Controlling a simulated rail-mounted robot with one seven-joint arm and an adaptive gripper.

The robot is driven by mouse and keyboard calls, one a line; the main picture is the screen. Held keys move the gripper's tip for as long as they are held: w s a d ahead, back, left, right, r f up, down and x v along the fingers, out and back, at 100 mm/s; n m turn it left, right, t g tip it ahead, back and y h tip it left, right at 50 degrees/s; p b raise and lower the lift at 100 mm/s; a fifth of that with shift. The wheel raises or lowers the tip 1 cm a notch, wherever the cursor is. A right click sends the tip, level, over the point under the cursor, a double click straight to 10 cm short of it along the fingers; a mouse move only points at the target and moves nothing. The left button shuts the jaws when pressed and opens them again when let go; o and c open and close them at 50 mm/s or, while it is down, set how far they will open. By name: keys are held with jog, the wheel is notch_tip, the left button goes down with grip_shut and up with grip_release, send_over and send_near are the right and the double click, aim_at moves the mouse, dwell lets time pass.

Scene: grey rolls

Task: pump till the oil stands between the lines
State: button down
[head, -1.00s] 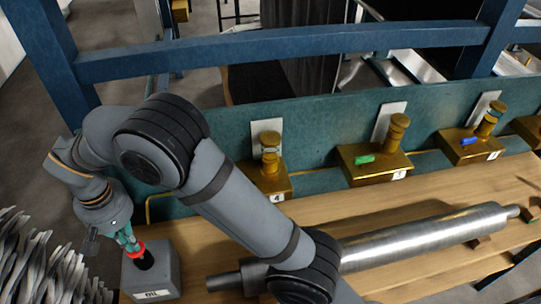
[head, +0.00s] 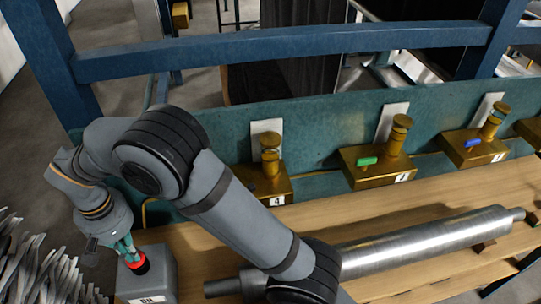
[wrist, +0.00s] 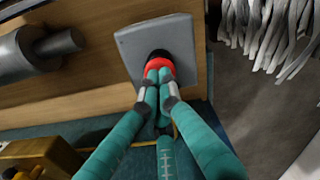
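A grey box marked OIL (head: 163,272) stands at the bench's left end. A red-collared black knob (wrist: 158,62) sits on its top. My gripper (head: 128,250) points down at this knob, its teal fingertips close together. In the wrist view my gripper (wrist: 159,76) is shut, its tips against the red part and no object visible between them. Brass housings with round caps stand along the back: one labelled 4 (head: 262,186), one with a green piece (head: 378,168), one with a blue piece (head: 474,147). No oil level or lines can be made out.
A long steel roll (head: 420,240) lies along the wooden bench (head: 350,215). A blue rail (head: 280,46) crosses behind the green back panel (head: 330,125). A heap of grey strips (head: 40,270) lies left of the box. My arm link hides part of the bench.

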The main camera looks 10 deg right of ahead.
notch_tip(320, 180, up, 8)
jog(key=p, duration=0.7)
jog(key=shift+r, duration=0.15)
jog(key=shift+s, duration=0.1)
dwell(0.5)
jog(key=s+a+r+p, duration=0.2)
jog(key=s+a+r, duration=0.1)
jog(key=a, duration=0.1)
jog(key=w+d+m, duration=0.3)
jog(key=d+m, duration=0.1)
jog(key=m, duration=0.1)
notch_tip(320, 180, down, 6)
jog(key=m+b, duration=0.5)
jog(key=m, duration=0.2)
jog(key=shift+w, duration=0.1)
jog(key=shift+f+b, duration=0.15)
jog(key=shift+b, duration=0.2)
dwell(1.2)
